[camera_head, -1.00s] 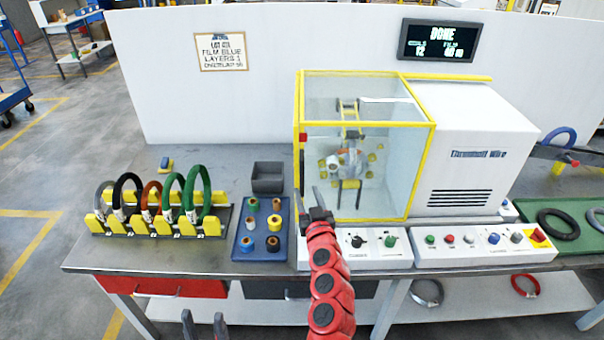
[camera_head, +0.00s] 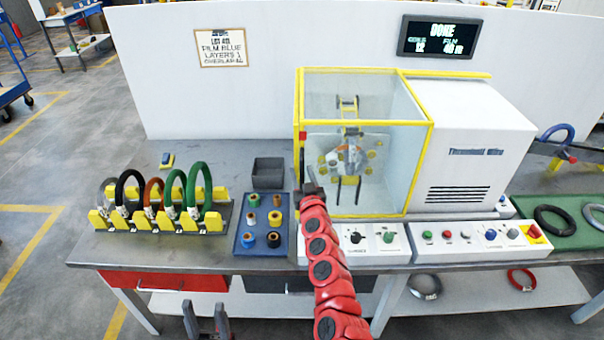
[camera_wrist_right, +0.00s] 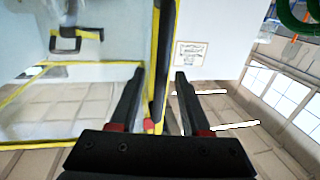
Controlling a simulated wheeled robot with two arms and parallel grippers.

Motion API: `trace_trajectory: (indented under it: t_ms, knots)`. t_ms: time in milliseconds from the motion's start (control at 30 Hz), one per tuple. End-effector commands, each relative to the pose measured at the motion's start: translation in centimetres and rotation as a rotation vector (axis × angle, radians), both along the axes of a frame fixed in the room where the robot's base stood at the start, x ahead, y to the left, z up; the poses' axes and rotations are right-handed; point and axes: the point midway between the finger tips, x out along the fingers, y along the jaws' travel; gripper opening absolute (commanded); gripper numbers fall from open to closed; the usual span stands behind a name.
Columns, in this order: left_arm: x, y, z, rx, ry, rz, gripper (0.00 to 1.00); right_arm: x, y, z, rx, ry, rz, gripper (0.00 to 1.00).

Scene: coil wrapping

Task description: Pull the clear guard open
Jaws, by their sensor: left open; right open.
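The clear guard (camera_head: 385,120) with its yellow frame stands shut over the front of the wrapping machine. A dark upright handle (camera_head: 302,158) runs down its left front edge. My right gripper (camera_head: 312,189), on the red arm, is at the lower left corner of the guard, open. In the right wrist view, the open fingers (camera_wrist_right: 160,74) point at the yellow frame edge, and the dark handle bar (camera_wrist_right: 163,50) appears between them. I cannot tell whether they touch it. My left gripper (camera_head: 205,308) is open and empty at the bottom, below the table's front edge.
A blue tray of film spools (camera_head: 262,232) and a grey bin (camera_head: 268,172) stand left of the guard. A yellow rack (camera_head: 165,218) holds several coils further left. Control panels (camera_head: 480,243) line the front. A display (camera_head: 438,38) reads DONE.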

Motion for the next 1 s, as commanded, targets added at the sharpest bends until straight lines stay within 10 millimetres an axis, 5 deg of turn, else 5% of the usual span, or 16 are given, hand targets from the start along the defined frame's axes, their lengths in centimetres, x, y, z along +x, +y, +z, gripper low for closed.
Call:
trace_trajectory:
  t_ms: [167,433,1000]
  knots:
    - [0.00,0.00,-0.01,0.000,0.000,0.000,0.50,0.00,0.00,0.03,0.000,-0.001,0.000,0.47]
    - [0.01,0.00,-0.01,0.000,0.000,0.000,0.50,0.00,0.00,0.07,0.000,-0.001,0.000,0.00]
    - [0.00,0.00,0.00,0.000,0.000,0.000,0.50,0.00,0.01,0.10,0.000,-0.002,0.000,0.00]
